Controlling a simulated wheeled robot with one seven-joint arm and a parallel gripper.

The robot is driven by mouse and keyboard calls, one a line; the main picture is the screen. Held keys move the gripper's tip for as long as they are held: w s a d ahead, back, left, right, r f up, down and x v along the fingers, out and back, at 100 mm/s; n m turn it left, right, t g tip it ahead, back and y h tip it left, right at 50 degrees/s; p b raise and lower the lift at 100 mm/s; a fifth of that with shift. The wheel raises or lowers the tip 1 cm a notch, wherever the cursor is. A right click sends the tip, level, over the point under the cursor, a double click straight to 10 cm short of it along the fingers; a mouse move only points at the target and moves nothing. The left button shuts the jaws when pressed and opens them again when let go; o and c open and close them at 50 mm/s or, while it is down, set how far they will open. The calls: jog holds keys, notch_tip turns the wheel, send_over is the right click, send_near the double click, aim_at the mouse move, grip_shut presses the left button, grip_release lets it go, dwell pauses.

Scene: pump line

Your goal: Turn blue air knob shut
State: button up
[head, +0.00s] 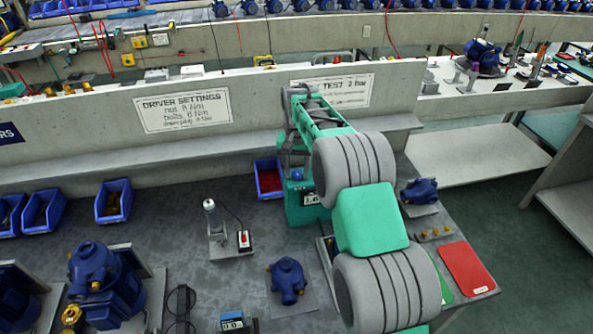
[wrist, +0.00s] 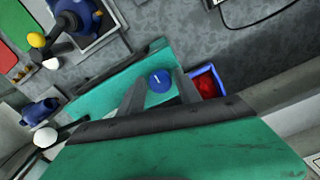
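The blue air knob (wrist: 160,81) is a round cap with a short white pointer line, on the green box (wrist: 150,65) in the wrist view. My gripper (wrist: 161,78) is open, with one grey finger on each side of the knob. I cannot tell whether the fingers touch the knob or how far above it they are. In the head view the green box (head: 307,212) stands on the bench with a small display on its front. The knob (head: 297,174) shows there only as a small blue patch beneath my gripper, partly hidden by my arm.
A blue bin with red parts (head: 268,180) stands beside the green box, against the low wall. A blue pump (head: 288,281), a button unit (head: 244,240) and a red mat (head: 467,269) lie on the bench. Open bench lies left of the green box.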

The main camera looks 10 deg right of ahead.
aim_at(297, 173)
jog(key=shift+o, duration=1)
notch_tip(297, 173, up, 8)
jog(key=shift+f+b, duration=0.1)
jog(key=shift+b, duration=0.5)
jog(key=s+r+n+t, duration=0.1)
jog(key=s+r, duration=0.5)
jog(key=s, duration=0.2)
jog(key=s+f+n+t, duration=0.1)
jog(key=s+f, duration=0.1)
jog(key=s, duration=0.9)
jog(key=s+f+n+t, duration=0.1)
jog(key=s+f, duration=0.1)
jog(key=s, duration=0.9)
jog(key=shift+s+f+t, duration=0.4)
